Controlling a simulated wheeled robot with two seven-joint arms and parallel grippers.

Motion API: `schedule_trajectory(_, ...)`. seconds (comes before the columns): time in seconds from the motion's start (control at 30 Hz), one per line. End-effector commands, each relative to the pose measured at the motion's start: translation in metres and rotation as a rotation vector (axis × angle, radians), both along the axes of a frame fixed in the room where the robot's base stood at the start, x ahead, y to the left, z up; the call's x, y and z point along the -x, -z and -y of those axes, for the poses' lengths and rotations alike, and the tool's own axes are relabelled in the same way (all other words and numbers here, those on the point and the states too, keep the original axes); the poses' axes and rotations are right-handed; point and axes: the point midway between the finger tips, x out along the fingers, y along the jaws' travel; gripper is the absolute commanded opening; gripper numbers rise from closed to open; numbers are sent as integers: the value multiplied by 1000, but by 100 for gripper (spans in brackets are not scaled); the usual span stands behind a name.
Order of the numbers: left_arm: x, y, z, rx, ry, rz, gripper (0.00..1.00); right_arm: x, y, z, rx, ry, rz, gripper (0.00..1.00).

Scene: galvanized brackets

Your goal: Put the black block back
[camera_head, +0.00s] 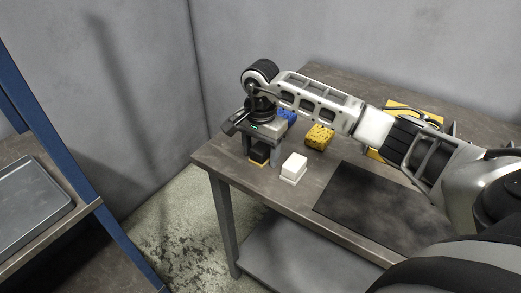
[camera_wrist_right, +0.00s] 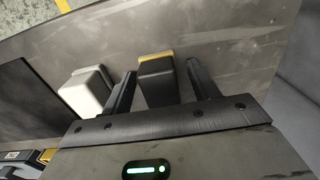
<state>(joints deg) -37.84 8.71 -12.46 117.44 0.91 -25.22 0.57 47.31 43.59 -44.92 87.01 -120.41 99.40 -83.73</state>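The black block (camera_head: 260,153) stands near the left end of the table, with a yellow edge at its foot (camera_head: 258,163). My right gripper (camera_head: 262,158) points down over it with a finger on either side. In the right wrist view the black block (camera_wrist_right: 159,88) with its yellow strip (camera_wrist_right: 155,56) lies between the two fingers (camera_wrist_right: 161,68). Gaps show between the block and both fingers, so the gripper is open. My left gripper is in neither view.
A white block (camera_head: 294,164) on a white base stands close to the right. A blue block (camera_head: 288,116) and a yellow sponge-like block (camera_head: 319,137) are behind. A dark mat (camera_head: 370,200) covers the table's front. A grey tray (camera_head: 35,205) lies on the left shelf.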

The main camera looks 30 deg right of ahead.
Motion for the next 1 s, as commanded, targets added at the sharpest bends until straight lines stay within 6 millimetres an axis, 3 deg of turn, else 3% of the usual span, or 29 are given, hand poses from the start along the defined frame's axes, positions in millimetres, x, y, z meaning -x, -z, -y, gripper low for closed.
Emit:
schedule_trajectory(0.37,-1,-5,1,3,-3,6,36,-1,-9,0,0,0,2,59)
schedule_trajectory(0.8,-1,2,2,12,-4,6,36,-1,-96,0,0,0,4,59)
schedule_trajectory(1.0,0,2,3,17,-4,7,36,0,-119,0,0,1,1,59)
